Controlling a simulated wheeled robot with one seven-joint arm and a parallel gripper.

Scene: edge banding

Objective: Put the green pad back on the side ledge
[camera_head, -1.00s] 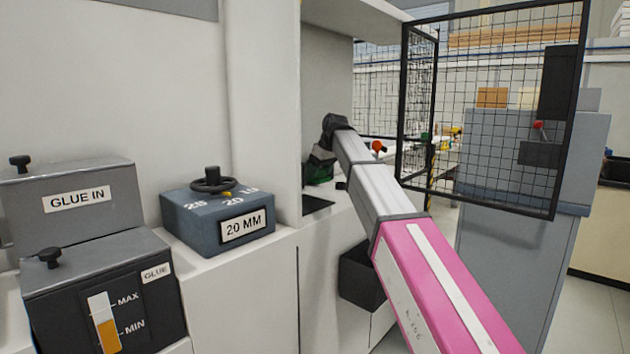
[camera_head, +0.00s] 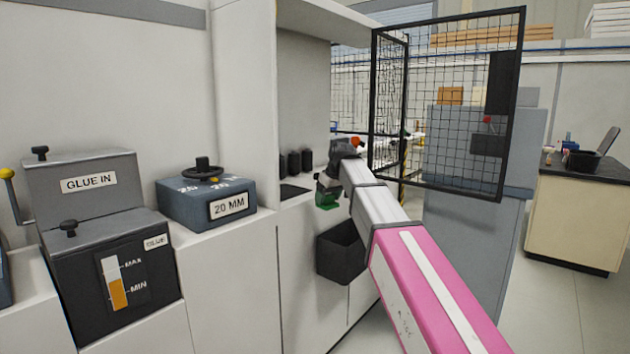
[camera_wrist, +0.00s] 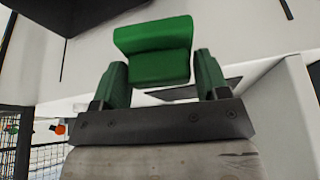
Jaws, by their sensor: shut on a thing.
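My gripper (camera_head: 329,184) is shut on the green pad (camera_wrist: 155,48). The pad sits between the two green fingers in the wrist view, its broad face towards the camera. In the head view the pad (camera_head: 326,201) shows as a small green block under the gripper, partly hidden by it. It is in front of the machine's open bay, above and beside the black bin. The bay's white ledge (camera_head: 312,193) lies behind it; I cannot tell the gap between pad and ledge.
The black bin (camera_head: 338,255) hangs on the machine's front below my gripper. Several black cylinders (camera_head: 294,163) stand inside the bay. The 20 MM box (camera_head: 205,200) and glue unit (camera_head: 105,270) are on the left.

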